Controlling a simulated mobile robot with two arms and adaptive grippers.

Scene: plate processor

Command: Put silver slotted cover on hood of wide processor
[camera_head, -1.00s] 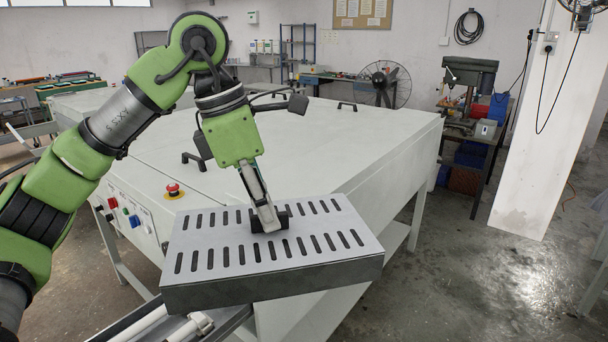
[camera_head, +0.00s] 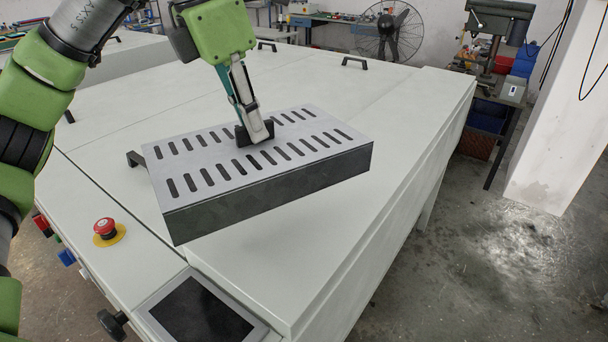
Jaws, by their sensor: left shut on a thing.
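The silver slotted cover (camera_head: 200,184) is a shallow box-like plate with two rows of dark slots and dark grey sides. My left gripper (camera_head: 254,133) is shut on a dark handle at the middle of its top. The cover is tilted slightly and appears held above the white hood (camera_head: 400,115) of the wide processor, over its near part. I cannot tell the exact gap beneath it. The cover hides part of the hood's top. My right gripper is not in view.
A red emergency button (camera_head: 105,227) on a yellow base and a dark screen (camera_head: 201,312) sit on the processor's near edge. Black handles (camera_head: 355,62) stand on the hood. A white pillar (camera_head: 556,110) and a drill press (camera_head: 498,28) are at the right. The hood's far right is clear.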

